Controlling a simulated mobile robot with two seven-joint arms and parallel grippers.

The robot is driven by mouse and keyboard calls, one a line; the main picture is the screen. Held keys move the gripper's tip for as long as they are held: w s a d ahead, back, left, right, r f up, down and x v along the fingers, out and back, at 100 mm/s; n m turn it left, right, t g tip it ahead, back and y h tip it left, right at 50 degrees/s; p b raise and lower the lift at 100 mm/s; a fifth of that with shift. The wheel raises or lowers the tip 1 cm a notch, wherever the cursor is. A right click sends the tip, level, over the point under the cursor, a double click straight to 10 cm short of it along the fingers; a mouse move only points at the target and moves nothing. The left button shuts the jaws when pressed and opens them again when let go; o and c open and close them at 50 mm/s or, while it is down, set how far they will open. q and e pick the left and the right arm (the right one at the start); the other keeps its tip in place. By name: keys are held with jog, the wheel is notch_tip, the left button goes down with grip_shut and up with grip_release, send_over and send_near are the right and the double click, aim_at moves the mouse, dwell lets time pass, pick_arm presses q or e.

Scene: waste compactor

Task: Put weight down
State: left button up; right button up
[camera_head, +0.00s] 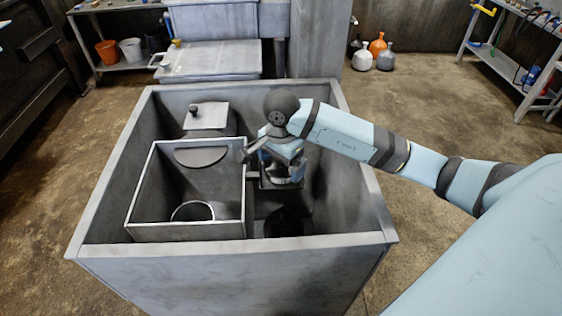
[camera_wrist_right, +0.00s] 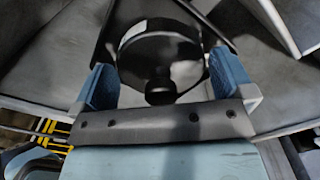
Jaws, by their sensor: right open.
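A dark round weight with a knob on top (camera_wrist_right: 160,58) shows in the wrist view, its knob between my right gripper's two blue fingers (camera_wrist_right: 165,84). The fingers are spread, with gaps to the knob. In the head view my right gripper (camera_head: 284,172) points down inside the big grey open-topped bin (camera_head: 235,243), right of the smaller inner box (camera_head: 188,231). The gripper hides most of what lies under it. A dark round shape (camera_head: 286,222) shows on the bin floor nearer the front; I cannot tell what it is. My left gripper is not in view.
The inner box's right wall stands close to the gripper, and the bin's rim surrounds the arm. A grey plate with a knob (camera_head: 206,117) is at the bin's back left.

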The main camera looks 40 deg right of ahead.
notch_tip(320, 180, up, 11)
jog(key=shift+r+b, duration=0.1)
jog(key=shift+b, duration=0.85)
jog(key=shift+r, duration=0.5)
